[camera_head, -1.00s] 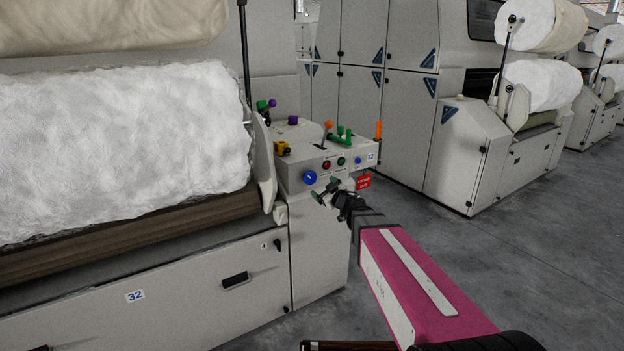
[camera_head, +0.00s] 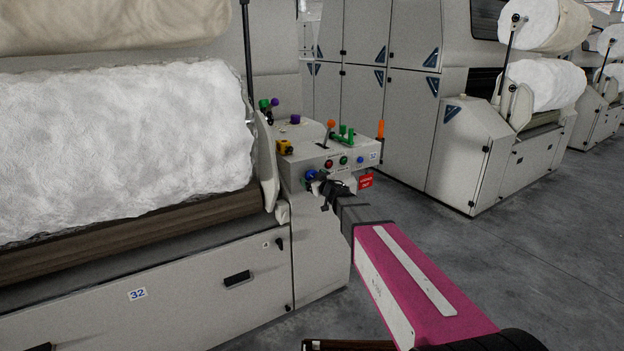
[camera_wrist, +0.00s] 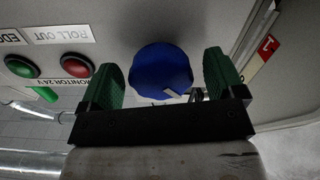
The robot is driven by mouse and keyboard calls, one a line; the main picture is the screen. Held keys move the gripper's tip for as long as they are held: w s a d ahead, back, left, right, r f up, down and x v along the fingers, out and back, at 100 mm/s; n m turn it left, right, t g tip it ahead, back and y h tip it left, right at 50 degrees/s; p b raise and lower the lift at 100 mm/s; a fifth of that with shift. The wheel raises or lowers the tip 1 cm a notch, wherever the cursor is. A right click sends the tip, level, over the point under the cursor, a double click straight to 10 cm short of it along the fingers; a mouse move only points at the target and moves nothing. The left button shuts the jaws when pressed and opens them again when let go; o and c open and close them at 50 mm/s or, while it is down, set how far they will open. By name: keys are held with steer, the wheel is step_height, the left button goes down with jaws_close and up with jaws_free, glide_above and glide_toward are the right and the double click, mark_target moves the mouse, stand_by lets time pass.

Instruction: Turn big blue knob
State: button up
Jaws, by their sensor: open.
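The big blue knob (camera_wrist: 160,70) sits on the front face of the control box, with a pale pointer mark on its lower right in the wrist view. My gripper (camera_wrist: 165,82) is open, with one green finger on each side of the knob and visible gaps between. I cannot tell how deep the fingers reach along the knob. In the head view the knob (camera_head: 311,175) is partly hidden by my gripper (camera_head: 314,184), which is at the box's front face.
A red button (camera_wrist: 79,66) and a green button (camera_wrist: 21,66) sit beside the knob. The control box (camera_head: 345,160) carries an orange-topped lever (camera_head: 330,124), green handles (camera_head: 346,133) and a yellow part (camera_head: 285,147) on top. A red tag (camera_head: 365,181) hangs at its right. Grey floor is clear at the right.

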steer(key=shift+w+a, duration=0.35)
steer(key=shift+w, duration=0.2)
steer(key=c, duration=0.9)
steer(key=n, duration=0.4)
steer(key=shift+n, duration=0.3)
steer(key=shift+d+n, duration=0.1)
steer(key=shift+n, duration=1.9)
